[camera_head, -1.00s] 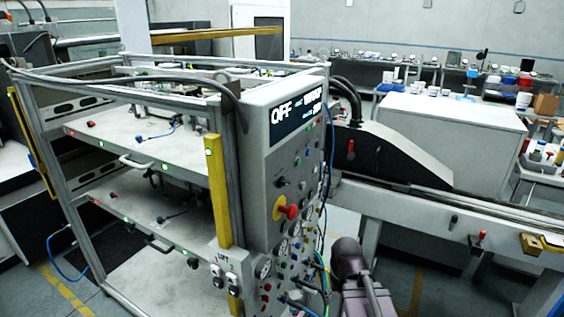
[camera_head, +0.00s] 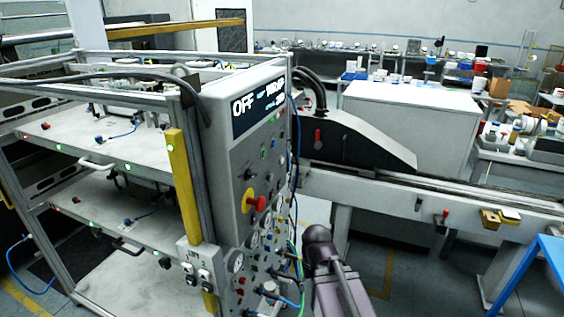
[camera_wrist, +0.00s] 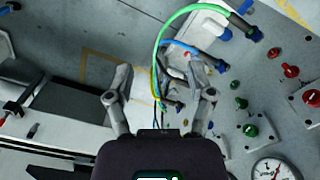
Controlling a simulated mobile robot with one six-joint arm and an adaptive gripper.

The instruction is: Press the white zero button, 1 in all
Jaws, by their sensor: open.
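The control panel (camera_head: 235,165) is a grey upright face on the machine frame, with an OFF display (camera_head: 258,108) at its top. It carries a red emergency knob (camera_head: 256,203) on a yellow plate, gauges, and several small coloured buttons. I cannot make out which of these is the white zero button. In the wrist view my gripper (camera_wrist: 160,97) is open and empty, its two fingers spread in front of hoses and a panel with green knobs (camera_wrist: 250,130) and red knobs (camera_wrist: 290,71). In the head view the gripper's fingertips cannot be made out beside the panel.
A green hose (camera_wrist: 176,24) and a blue hose (camera_wrist: 178,43) cross between the fingers in the wrist view. A conveyor rail (camera_head: 395,190) runs to the right of the panel. A blue table (camera_head: 535,280) stands at the lower right. A small box labelled LIFT (camera_head: 199,262) sits left of the panel.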

